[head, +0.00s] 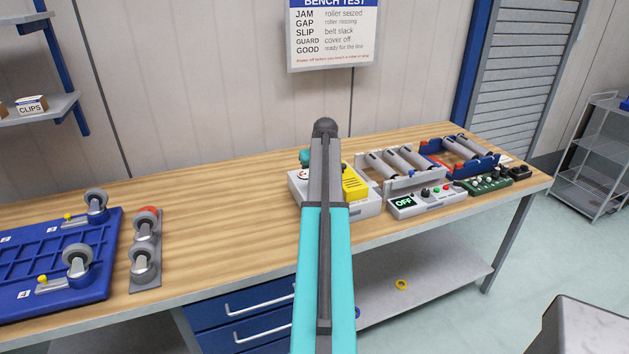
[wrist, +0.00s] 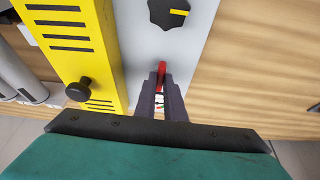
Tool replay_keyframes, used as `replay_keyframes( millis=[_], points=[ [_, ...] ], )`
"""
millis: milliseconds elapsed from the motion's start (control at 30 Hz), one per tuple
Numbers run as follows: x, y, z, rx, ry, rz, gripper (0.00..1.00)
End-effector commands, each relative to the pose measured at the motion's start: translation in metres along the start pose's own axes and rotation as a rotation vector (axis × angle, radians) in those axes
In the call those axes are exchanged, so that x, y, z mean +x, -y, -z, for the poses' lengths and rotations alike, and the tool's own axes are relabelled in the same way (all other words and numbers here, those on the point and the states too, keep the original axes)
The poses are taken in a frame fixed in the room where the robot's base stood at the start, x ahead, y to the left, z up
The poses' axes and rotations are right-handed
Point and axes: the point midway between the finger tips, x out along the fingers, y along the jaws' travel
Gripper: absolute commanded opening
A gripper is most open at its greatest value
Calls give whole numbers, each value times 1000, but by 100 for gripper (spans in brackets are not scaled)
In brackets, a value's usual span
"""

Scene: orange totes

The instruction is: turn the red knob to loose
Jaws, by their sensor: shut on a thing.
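The knob points roughly along the fingers. A small white label with marks partly shows between the fingers, but I cannot read it. In the head view my own arm hides the knob and most of my gripper. The unit's grey housing (head: 366,208) shows beside the arm.
A black dial (wrist: 170,12) with a yellow mark sits beyond the red knob. A yellow slotted cover (wrist: 70,40) with a black knob (wrist: 78,90) lies left of it. A roller unit (head: 430,205) reading OFF stands to the right. Bare wood is free left of the unit.

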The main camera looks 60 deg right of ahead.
Motion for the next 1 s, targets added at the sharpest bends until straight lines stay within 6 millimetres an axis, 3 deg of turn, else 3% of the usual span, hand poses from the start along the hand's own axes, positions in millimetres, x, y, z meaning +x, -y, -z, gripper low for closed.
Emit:
replay_keyframes(
  millis=[667,700,767,1000],
  points=[
    [-2,2,5,-66,-11,29,0],
    [-2,2,5,-66,-11,29,16],
    [-1,1,4,-65,-10,29,26],
    [-1,0,2,-63,-5,27,28]
  ],
)
